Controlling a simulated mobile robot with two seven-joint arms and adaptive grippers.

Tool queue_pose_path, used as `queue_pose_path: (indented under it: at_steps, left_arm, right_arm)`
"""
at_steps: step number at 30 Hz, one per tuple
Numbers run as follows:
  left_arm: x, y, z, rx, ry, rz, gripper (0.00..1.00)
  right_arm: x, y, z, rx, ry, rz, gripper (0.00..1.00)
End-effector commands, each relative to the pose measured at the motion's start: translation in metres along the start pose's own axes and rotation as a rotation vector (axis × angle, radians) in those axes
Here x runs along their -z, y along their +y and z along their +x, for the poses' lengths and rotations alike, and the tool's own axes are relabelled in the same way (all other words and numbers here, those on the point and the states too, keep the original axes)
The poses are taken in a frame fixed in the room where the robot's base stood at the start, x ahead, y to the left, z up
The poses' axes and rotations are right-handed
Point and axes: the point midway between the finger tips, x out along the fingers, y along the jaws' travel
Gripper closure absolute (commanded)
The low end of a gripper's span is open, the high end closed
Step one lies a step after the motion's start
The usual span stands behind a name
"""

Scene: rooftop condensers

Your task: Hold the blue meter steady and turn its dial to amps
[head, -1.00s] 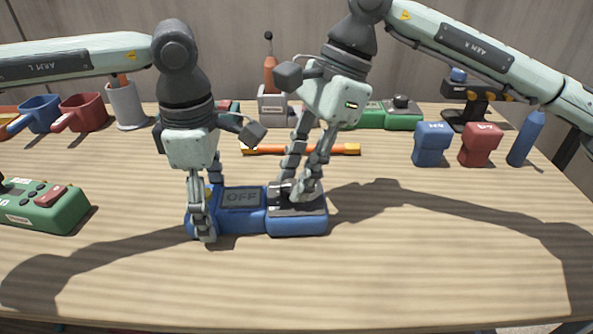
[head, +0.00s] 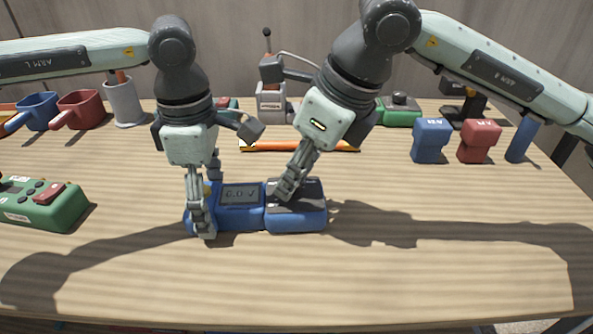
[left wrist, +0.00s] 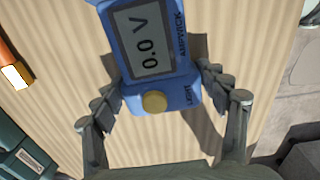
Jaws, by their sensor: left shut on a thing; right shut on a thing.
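The blue meter (head: 240,217) lies on the wooden table. Its screen (head: 239,194) reads "0.0 V", which is clear in the left wrist view (left wrist: 144,38). My left gripper (head: 203,229) is shut on the meter's left end, fingers on both sides beside a yellow button (left wrist: 155,102). My right gripper (head: 284,192) is shut on the dial at the meter's right part. The right wrist is rolled and tilted there. The fingers hide the dial and most of its markings.
A green meter (head: 45,204) lies at the left. An orange bar (head: 262,146) lies behind the blue meter. The table's front is clear.

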Motion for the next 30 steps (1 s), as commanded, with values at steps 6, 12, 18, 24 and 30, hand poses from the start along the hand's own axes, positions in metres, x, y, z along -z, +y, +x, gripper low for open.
queue_pose_path:
  at_steps: [6,12,18,24,30]
  left_arm:
    - [0.0002,-0.0003,0.0004,0.001,0.001,0.001,0.74]
    - [0.0003,-0.0003,0.0005,0.001,0.001,0.000,0.74]
    - [0.0003,-0.0003,0.0005,0.001,0.001,0.000,0.74]
    - [0.0004,-0.0003,0.0005,0.001,0.001,0.000,0.74]
    - [0.0004,-0.0003,0.0005,0.001,0.001,0.000,0.74]
  right_arm:
    - [-0.0006,0.0028,-0.0002,0.079,0.000,0.185,1.00]
    - [-0.0013,0.0044,0.0000,0.149,0.000,0.356,1.00]
    - [-0.0018,0.0059,0.0006,0.208,0.000,0.503,1.00]
    - [-0.0020,0.0064,0.0009,0.253,0.002,0.612,1.00]
    - [-0.0020,0.0068,0.0010,0.278,0.002,0.674,1.00]
